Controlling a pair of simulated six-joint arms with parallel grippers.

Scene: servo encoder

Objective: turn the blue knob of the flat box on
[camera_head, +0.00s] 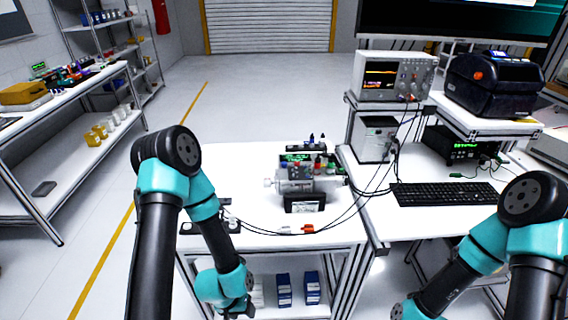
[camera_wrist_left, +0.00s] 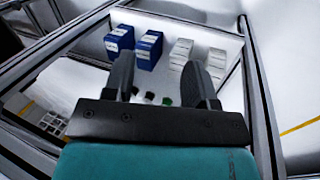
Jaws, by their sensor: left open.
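A cluster of small devices stands on the white table in the head view. At its back is a flat dark box (camera_head: 306,147) with small blue upright parts (camera_head: 311,138) on top; I cannot tell which is the knob or how it is turned. In front are a grey unit (camera_head: 294,173) and a black block (camera_head: 304,202). My left gripper (camera_head: 237,312) is low at the table's front, well away from the box. In the left wrist view its two fingers (camera_wrist_left: 160,80) are apart with nothing between them. My right arm is at the right; its gripper is out of view.
Black cables and an orange connector (camera_head: 307,229) lie on the table (camera_head: 240,160). Blue boxes (camera_head: 283,290) stand on the lower shelf and show in the left wrist view (camera_wrist_left: 148,50). A keyboard (camera_head: 445,194) and an oscilloscope (camera_head: 394,76) are on the right. The table's back left is clear.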

